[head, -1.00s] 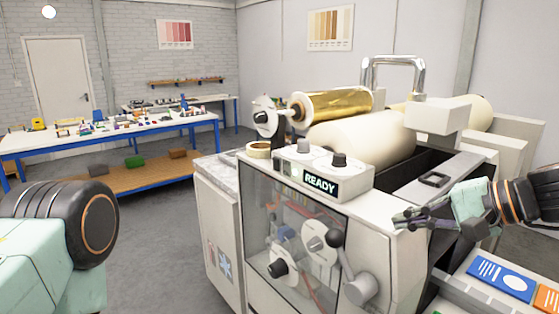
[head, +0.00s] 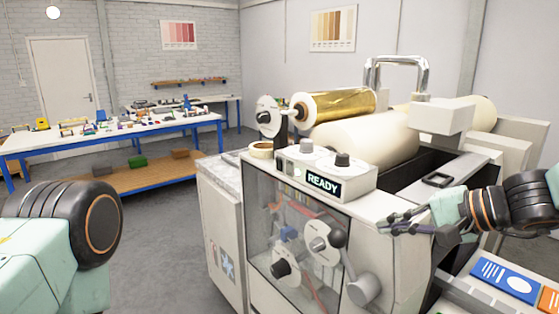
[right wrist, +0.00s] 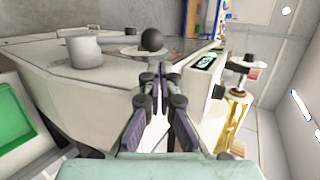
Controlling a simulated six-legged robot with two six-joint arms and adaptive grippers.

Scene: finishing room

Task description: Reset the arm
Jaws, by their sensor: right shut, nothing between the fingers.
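My right gripper (head: 384,227) is in the head view at the right, in front of the machine's right side, beside its top edge. Its fingers point left and are shut with nothing between them. It also shows in the right wrist view (right wrist: 160,75), fingers together and pointing at the machine. My left gripper is not in view; only part of my left arm shows at the lower left. The machine (head: 300,240) has a display reading READY (head: 323,188), a gold foil roll (head: 340,105) and a large cream roll (head: 360,138).
A lever with a round knob (head: 337,236) sticks out from the machine's front. Blue and orange cards (head: 505,282) lie low at the right. A metal loop handle (head: 397,62) stands behind. A blue-framed workbench (head: 60,143) with small items is at the far left. Grey floor lies between.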

